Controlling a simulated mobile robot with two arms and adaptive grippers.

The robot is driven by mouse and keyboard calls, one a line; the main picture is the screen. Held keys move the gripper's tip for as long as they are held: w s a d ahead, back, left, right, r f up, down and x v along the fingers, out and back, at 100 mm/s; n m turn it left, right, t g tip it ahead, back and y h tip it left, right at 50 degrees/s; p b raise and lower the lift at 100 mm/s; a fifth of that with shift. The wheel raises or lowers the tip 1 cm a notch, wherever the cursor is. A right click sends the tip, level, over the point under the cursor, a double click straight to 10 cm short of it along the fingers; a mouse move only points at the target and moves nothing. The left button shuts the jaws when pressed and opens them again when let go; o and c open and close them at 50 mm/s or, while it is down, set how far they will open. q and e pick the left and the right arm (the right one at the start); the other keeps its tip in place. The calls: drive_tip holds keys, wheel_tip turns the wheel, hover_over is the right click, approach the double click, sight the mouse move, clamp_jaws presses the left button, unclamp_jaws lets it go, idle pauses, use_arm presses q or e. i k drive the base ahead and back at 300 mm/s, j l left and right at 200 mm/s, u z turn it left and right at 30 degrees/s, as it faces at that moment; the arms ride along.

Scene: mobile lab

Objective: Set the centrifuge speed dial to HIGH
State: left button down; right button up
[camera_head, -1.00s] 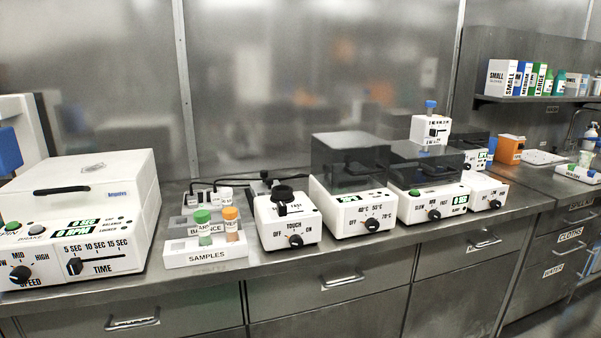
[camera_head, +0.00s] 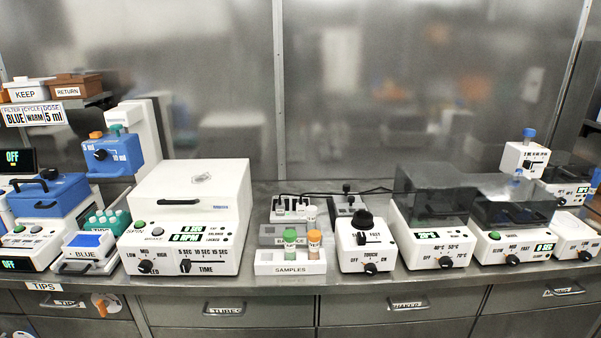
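The centrifuge (camera_head: 192,200) is a white box with its lid down, left of centre on the steel bench. Its black speed dial (camera_head: 146,267) is at the lower left of the front panel, with LOW, MID and HIGH around it. The dial's pointer is too small to read surely. A green button (camera_head: 140,224) marked SPIN sits above the dial. A display (camera_head: 187,238) shows green digits for seconds and RPM. A black time slider (camera_head: 185,267) is to the right of the dial. Neither gripper is in view.
A vortex mixer (camera_head: 365,245) and other devices continue rightward. The bench's front strip is narrow.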

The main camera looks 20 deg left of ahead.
sight(145, 265)
drive_tip(key=k+j+u, duration=0.1)
drive_tip(key=j+u, duration=0.2)
drive_tip(key=j, duration=0.45)
drive_tip(key=j+u, duration=0.25)
drive_tip(key=j, duration=0.5)
